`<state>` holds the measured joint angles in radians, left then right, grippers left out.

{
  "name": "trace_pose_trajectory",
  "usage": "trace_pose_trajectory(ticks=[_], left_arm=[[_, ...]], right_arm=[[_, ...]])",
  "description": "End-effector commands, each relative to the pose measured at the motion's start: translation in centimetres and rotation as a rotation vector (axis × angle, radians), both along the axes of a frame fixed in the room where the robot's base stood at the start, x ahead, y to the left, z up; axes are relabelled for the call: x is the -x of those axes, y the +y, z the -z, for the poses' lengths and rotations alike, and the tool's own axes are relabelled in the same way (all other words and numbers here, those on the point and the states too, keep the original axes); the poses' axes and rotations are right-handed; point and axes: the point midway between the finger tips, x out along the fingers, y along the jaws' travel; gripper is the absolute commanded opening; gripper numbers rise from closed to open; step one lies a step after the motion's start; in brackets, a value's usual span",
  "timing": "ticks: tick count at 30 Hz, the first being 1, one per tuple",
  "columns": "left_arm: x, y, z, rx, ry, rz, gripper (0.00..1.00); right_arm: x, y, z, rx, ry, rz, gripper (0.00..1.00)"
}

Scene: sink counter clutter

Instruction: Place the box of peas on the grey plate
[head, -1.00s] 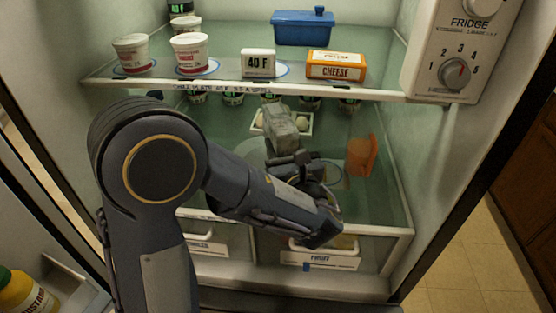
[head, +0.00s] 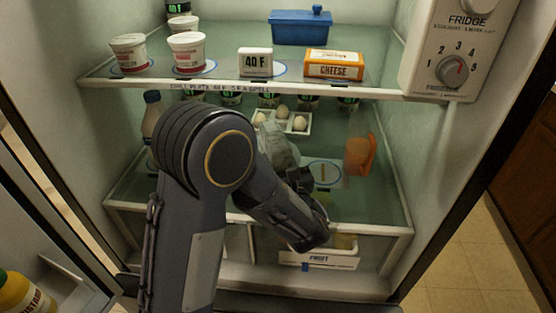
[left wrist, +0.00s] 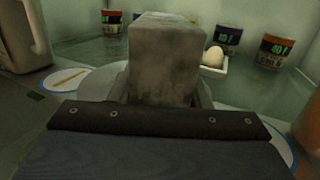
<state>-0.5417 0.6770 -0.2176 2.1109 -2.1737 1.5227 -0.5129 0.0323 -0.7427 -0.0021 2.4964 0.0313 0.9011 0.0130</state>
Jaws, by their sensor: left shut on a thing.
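The box of peas (left wrist: 165,60) is a frosty grey box with faint lettering, upright in the left wrist view. My left gripper (left wrist: 160,100) is shut on it. The grey plate (left wrist: 102,86) shows beside and beneath the box, its middle hidden; I cannot tell whether box and plate touch. My right gripper is not in view.
An egg tray (head: 297,128) stands behind, with several jars at the back. An orange container (head: 360,156) and a blue-rimmed circle (head: 323,163) are to the right, a bottle (head: 151,118) to the left. The upper shelf's edge (head: 230,91) hangs above.

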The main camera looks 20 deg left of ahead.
Motion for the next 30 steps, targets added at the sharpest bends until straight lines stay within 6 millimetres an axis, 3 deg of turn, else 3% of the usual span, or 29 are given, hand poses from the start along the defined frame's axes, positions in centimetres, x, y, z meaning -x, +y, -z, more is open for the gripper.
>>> trace_pose_trajectory(ticks=[8,9,14,23,27,30], left_arm=[[0.0,0.0,1.0,0.0,-0.002,0.0,0.12],[0.0,0.0,1.0,0.0,0.0,0.0,0.45],[0.0,0.0,0.9,0.001,0.001,0.0,0.65],[0.0,0.0,0.7,0.0,0.0,0.0,0.65],[0.0,0.0,-0.7,0.0,0.0,-0.001,0.65],[1.4,-1.2,0.1,0.0,0.002,0.005,0.65]], right_arm=[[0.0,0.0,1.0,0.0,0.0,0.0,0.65],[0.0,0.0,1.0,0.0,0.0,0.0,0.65],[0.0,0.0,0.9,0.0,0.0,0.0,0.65],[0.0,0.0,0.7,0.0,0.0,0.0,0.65],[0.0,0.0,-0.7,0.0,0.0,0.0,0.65],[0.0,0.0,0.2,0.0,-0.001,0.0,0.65]])
